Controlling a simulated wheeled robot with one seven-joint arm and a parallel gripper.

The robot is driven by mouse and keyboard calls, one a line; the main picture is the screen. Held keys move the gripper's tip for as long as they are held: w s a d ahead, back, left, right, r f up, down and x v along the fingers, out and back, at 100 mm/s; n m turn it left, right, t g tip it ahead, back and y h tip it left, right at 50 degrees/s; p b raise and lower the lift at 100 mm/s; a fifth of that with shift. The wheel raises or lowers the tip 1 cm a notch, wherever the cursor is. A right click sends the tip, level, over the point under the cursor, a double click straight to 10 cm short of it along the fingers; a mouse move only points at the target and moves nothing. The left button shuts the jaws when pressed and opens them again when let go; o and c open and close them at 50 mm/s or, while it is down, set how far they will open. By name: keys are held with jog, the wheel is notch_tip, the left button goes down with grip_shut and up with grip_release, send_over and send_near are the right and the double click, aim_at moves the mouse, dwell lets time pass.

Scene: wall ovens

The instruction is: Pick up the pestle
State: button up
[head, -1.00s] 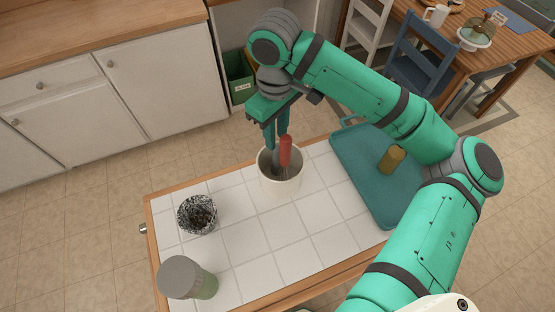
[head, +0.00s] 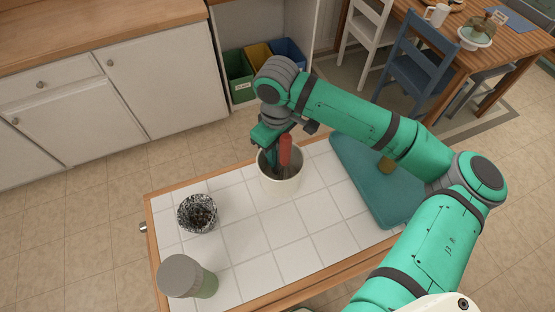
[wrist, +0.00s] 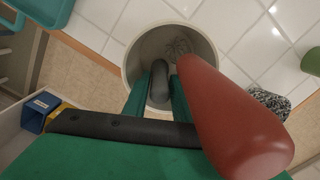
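A white round crock (head: 281,184) stands on the tiled worktop. My gripper (head: 270,168) reaches down into it, fingertips hidden by the rim in the head view. In the wrist view the two green fingers (wrist: 160,95) stand on either side of a dark grey, round-ended rod (wrist: 159,82), which looks like the pestle. I cannot tell whether they press on it. A red handle (head: 285,150), apparently a whisk's, rises from the crock just right of the fingers. It looms large beside them in the wrist view (wrist: 230,125).
A speckled black-and-white cup (head: 197,213) and a lidded green jar (head: 187,277) stand left and front on the worktop. A teal tray (head: 375,185) with a yellowish item (head: 387,165) lies at right. The middle tiles are clear.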

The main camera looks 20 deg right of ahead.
jog(key=shift+c, duration=0.4)
grip_shut()
jog(key=shift+r, duration=0.2)
